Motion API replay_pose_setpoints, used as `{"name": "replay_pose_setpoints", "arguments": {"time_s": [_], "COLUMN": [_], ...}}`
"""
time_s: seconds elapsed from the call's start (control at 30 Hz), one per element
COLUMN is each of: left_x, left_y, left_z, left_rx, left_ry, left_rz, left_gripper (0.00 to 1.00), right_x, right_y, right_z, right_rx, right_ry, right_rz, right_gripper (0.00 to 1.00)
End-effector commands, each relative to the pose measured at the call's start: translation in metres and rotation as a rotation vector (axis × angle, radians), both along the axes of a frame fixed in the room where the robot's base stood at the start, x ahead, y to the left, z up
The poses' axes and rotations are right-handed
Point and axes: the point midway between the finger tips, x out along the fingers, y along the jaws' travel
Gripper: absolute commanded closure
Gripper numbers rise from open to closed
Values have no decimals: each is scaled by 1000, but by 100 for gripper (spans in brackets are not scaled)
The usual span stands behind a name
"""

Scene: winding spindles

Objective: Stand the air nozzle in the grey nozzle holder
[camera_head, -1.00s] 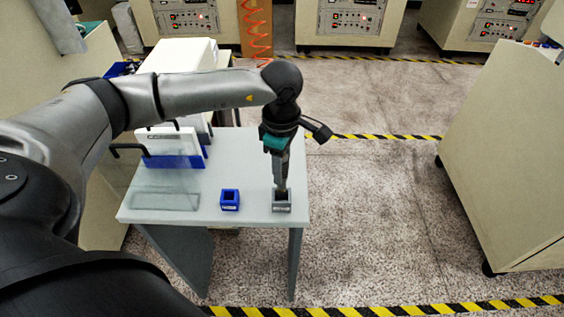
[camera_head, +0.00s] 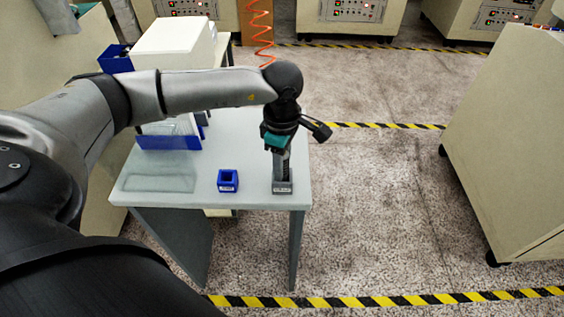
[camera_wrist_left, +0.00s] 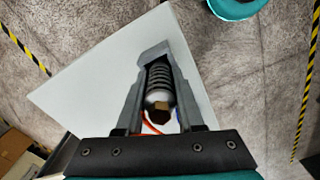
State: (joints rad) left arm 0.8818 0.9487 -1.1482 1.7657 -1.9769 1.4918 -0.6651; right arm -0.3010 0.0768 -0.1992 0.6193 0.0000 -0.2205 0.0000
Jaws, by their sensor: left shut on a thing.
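My left gripper (camera_head: 282,173) points down over the right part of the grey table. It is shut on the air nozzle, which shows in the left wrist view (camera_wrist_left: 160,82) as a ribbed grey body with a brass hex end between the fingers. The grey nozzle holder (camera_head: 283,188) stands near the table's front right corner, directly below the fingers. The nozzle's lower end is at the holder's opening or inside it; the fingers hide how deep. My right gripper is not in view.
A blue square holder (camera_head: 228,180) stands left of the grey one. A clear flat tray (camera_head: 158,183) lies farther left on the table (camera_head: 205,198). The floor right of the table is clear.

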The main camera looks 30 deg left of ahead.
Motion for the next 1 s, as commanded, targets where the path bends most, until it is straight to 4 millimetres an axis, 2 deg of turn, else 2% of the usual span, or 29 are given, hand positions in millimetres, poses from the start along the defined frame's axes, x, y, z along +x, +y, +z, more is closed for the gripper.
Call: {"name": "replay_pose_setpoints", "arguments": {"time_s": [0.27, 0.3, 0.57, 0.87, 1.0], "left_x": [0, 0, 0, 0, 1], "left_y": [0, 0, 0, 0, -1], "left_z": [0, 0, 0, 1, 15], "left_rx": [-1, -1, -1, -1, -2], "left_ry": [-1, -1, -1, -1, -3], "left_rz": [0, 0, 0, 0, 0], "left_gripper": [100, 59, 30, 28, 28], "right_x": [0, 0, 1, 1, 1], "right_y": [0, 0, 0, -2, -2], "right_z": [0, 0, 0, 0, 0], "right_rx": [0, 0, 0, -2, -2], "right_ry": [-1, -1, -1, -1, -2], "right_rz": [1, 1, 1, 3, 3], "right_gripper": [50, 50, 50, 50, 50]}}
